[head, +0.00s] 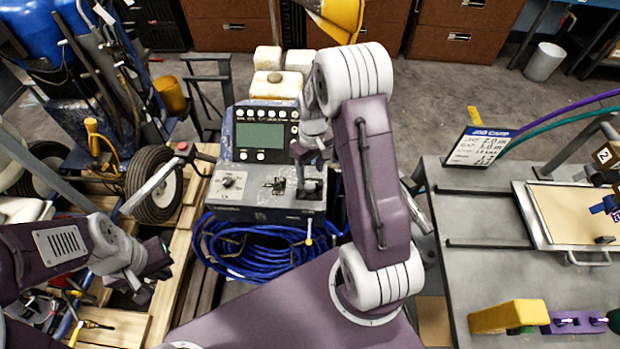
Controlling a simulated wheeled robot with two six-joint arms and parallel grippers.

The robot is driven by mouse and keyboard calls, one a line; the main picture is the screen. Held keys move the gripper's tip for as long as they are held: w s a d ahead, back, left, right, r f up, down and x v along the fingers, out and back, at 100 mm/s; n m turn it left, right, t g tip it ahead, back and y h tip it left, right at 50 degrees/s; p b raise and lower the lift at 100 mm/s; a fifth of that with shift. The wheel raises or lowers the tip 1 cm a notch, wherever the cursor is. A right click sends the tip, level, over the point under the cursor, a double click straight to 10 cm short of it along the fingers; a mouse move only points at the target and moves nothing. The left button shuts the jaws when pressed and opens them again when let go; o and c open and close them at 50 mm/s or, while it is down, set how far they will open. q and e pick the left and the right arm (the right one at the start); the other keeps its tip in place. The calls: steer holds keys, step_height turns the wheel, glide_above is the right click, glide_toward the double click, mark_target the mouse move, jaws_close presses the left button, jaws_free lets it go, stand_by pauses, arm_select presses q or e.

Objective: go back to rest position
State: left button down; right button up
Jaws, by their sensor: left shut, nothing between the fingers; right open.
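The line striper's control box (246,196) stands in the middle of the head view, with a greenish screen (262,136), a row of buttons, a knob (228,182) and small switches (275,184). My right gripper (311,184) is open over the right part of the box's lower face. It hides part of that face, and I cannot tell whether it touches anything there. My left gripper (152,272) is shut and empty, low on the left, apart from the box and above the wooden pallet.
A coiled blue hose (250,250) lies below the box. A black wheel (155,188) and a wooden pallet (120,325) are at left. A grey workbench (480,275) at right carries a sign (481,147), a framed board (570,214) and a yellow block (505,315).

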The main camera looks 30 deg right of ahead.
steer(key=shift+r, duration=1.35)
